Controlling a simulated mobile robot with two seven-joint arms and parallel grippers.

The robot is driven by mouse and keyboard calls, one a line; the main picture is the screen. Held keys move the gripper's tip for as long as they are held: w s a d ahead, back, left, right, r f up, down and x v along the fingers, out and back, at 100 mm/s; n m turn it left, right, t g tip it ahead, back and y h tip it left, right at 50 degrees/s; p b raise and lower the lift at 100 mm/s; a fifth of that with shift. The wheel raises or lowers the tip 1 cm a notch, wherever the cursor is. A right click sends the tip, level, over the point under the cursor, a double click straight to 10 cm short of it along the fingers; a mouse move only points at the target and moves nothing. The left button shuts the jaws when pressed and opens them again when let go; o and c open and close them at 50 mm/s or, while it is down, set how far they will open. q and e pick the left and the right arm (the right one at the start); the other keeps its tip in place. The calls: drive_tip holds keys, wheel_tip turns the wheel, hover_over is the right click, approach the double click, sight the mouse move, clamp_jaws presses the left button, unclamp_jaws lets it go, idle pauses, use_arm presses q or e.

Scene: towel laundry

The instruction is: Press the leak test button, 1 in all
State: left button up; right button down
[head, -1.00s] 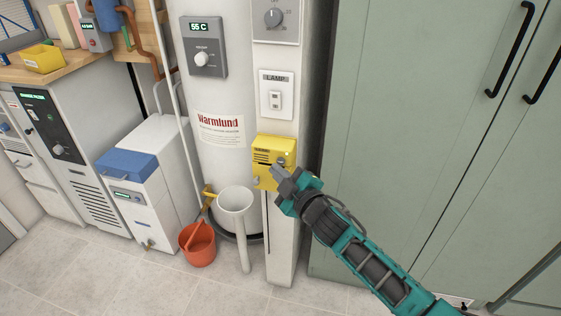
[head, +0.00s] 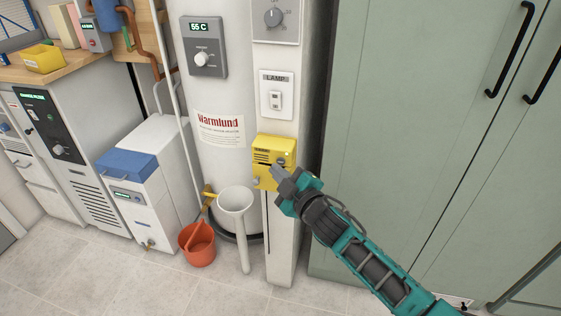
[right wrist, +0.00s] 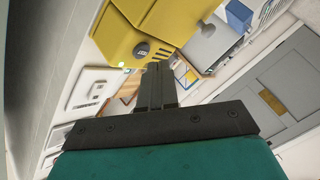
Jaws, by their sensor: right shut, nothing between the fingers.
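A yellow box (head: 268,152) is mounted low on the white post, below the lamp switch. In the right wrist view the yellow box (right wrist: 130,32) carries a round dark button (right wrist: 141,50) with small lettering, and a small green light (right wrist: 120,64) shows beside it. My right gripper (head: 275,171) is shut and empty, its fingertips at the lower front of the box. In the right wrist view the shut fingertips (right wrist: 158,66) are just below and right of the button; whether they touch it I cannot tell. My left gripper is out of view.
The lamp switch (head: 275,97) and a dial panel (head: 275,18) are above the box. A white water heater (head: 218,165), a white funnel (head: 236,200) and an orange bucket (head: 198,246) stand to the left. A green cabinet (head: 390,130) closes off the right.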

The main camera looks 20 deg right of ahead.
drive_tip(key=shift+w+d, duration=0.1)
idle(0.7)
drive_tip(key=shift+w+d, duration=0.15)
drive_tip(key=shift+w, duration=0.1)
drive_tip(key=shift+w+d, duration=0.2)
drive_tip(key=shift+w, duration=0.15)
idle(0.7)
drive_tip(key=shift+s, duration=0.1)
drive_tip(key=shift+s+a+p, duration=0.35)
drive_tip(key=shift+s+a, duration=0.05)
drive_tip(key=shift+s, duration=0.2)
drive_tip(key=shift+s+a, duration=0.1)
drive_tip(key=shift+s+a+p, duration=0.25)
drive_tip(key=shift+s+a, duration=0.4)
drive_tip(key=shift+s, duration=0.35)
drive_tip(key=shift+s+a+p, duration=0.25)
drive_tip(key=shift+s+a, duration=0.4)
drive_tip(key=shift+s, duration=0.35)
